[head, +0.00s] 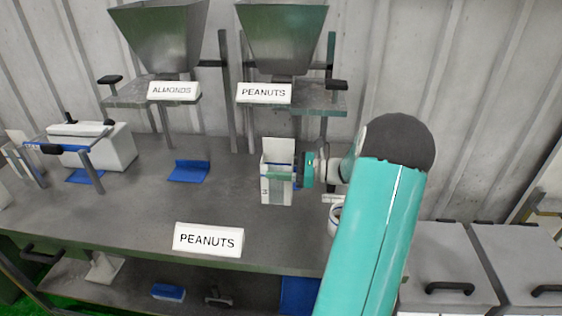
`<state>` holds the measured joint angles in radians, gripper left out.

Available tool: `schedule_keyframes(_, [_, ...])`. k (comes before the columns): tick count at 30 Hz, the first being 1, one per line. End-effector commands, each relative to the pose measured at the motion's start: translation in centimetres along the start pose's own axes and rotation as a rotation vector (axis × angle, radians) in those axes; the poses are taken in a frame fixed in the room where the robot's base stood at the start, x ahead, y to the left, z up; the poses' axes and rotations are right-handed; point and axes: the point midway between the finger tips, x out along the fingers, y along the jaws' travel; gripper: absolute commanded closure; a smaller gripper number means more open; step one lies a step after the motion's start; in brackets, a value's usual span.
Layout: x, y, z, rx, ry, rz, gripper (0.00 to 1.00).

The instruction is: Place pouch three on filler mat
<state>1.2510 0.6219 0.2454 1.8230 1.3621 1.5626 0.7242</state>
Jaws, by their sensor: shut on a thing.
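A white pouch (268,188) marked with a 3 and a blue band stands upright under the right hopper. My gripper (296,172) is shut on its right side, coming in from the right. The jaws are small and partly hidden by the pouch. I cannot tell whether the pouch touches the tabletop or hangs just above it. A blue mat (188,173) lies to the left on the bench, empty, with its back edge turned up. Any mat beneath the pouch is hidden.
Hoppers labelled ALMONDS (160,38) and PEANUTS (282,38) stand at the back. A PEANUTS sign (208,240) is at the front edge. A white box-like sealer (105,145) stands at the left. A white cup (335,220) is partly behind my arm. The bench middle is clear.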

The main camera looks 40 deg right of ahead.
Motion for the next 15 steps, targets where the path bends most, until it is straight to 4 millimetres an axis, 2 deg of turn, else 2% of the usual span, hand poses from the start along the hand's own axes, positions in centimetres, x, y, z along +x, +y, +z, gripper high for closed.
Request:
schedule_keyframes(3, [0.1,-3.0,-0.1,-0.002,-0.002,0.003,0.81])
schedule_keyframes(15, [0.4,-11.6,-0.1,-0.003,-0.002,0.003,0.81])
